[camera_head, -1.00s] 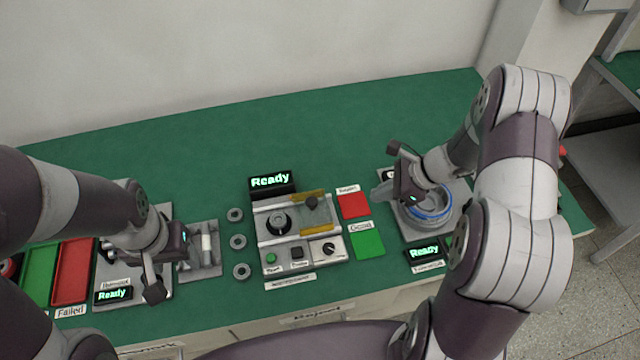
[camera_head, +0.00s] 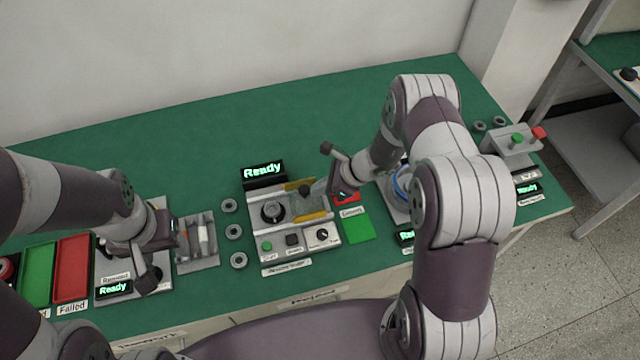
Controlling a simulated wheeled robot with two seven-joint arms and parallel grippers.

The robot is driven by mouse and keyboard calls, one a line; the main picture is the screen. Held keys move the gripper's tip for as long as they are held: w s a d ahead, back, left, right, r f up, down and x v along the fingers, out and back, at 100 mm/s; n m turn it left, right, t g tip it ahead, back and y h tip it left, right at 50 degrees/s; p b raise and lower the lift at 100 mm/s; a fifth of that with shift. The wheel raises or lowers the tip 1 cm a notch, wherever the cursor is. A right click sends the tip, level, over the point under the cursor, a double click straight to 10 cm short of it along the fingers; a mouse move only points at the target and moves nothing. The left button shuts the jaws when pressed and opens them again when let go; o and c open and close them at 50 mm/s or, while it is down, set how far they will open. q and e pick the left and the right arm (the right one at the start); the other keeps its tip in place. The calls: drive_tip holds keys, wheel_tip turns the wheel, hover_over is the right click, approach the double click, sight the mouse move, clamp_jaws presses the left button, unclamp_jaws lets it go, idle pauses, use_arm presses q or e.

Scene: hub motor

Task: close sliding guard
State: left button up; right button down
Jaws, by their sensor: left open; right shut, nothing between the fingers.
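The sliding guard (camera_head: 309,205) is a clear panel between two yellow rails on the grey tester in the middle of the table. It stands at the right of the tester, with a dark knob (camera_head: 305,190) on top. The dark round fixture (camera_head: 272,211) to its left is uncovered. My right gripper (camera_head: 324,188) is shut and empty, just right of the knob; a small gap seems to remain, but contact is hard to judge. My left gripper (camera_head: 181,238) is open beside the grey rack at the left, its fingers partly hidden.
A "Ready" display (camera_head: 262,172) stands behind the tester. Several grey rings (camera_head: 234,232) lie to its left. A green pad (camera_head: 359,229) lies to its right, near a red pad partly under my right gripper. Red (camera_head: 72,268) and green trays are at far left.

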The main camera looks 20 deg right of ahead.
drive_tip(key=shift+w+f, duration=0.1)
drive_tip(key=shift+a, duration=0.3)
drive_tip(key=a+b, duration=0.1)
drive_tip(key=a, duration=0.2)
drive_tip(key=a+b, duration=0.1)
drive_tip(key=a, duration=0.1)
drive_tip(key=a+b, duration=0.1)
drive_tip(key=a, duration=0.2)
drive_tip(key=shift+s+a+f, duration=0.1)
drive_tip(key=shift+s+a, duration=0.15)
drive_tip(key=shift+a, duration=0.3)
drive_tip(key=shift+d, duration=0.1)
drive_tip(key=shift+s, duration=0.1)
